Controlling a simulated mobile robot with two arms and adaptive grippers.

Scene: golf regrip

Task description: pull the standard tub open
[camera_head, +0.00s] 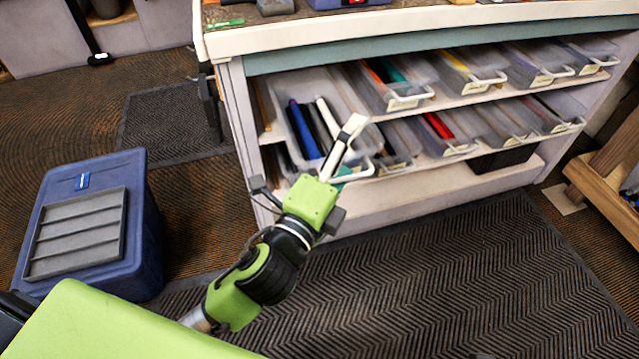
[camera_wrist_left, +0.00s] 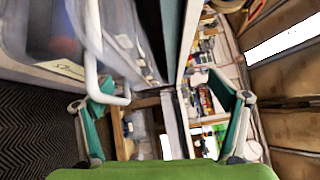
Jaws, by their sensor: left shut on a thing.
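A clear tub (camera_head: 290,118) with a pale front handle (camera_head: 364,168) sits at the left end of the shelf unit and juts out past its neighbours. It holds blue, black and white grips. I cannot read a label that names it standard. My left gripper (camera_head: 345,150) is at the tub's front, shut on its handle, and partly hides the front. In the left wrist view a white handle (camera_wrist_left: 94,50) runs down beside the left finger of my left gripper (camera_wrist_left: 168,98). A labelled clear tub wall (camera_wrist_left: 35,50) shows there too. My right gripper is not in view.
More clear tubs (camera_head: 480,75) line two shelves to the right. A pale-edged worktop (camera_head: 420,28) overhangs them. A blue bin (camera_head: 145,235) with a grey lid panel stands at left. A wooden stand (camera_head: 610,180) is at right. The dark mat (camera_head: 450,270) in front is clear.

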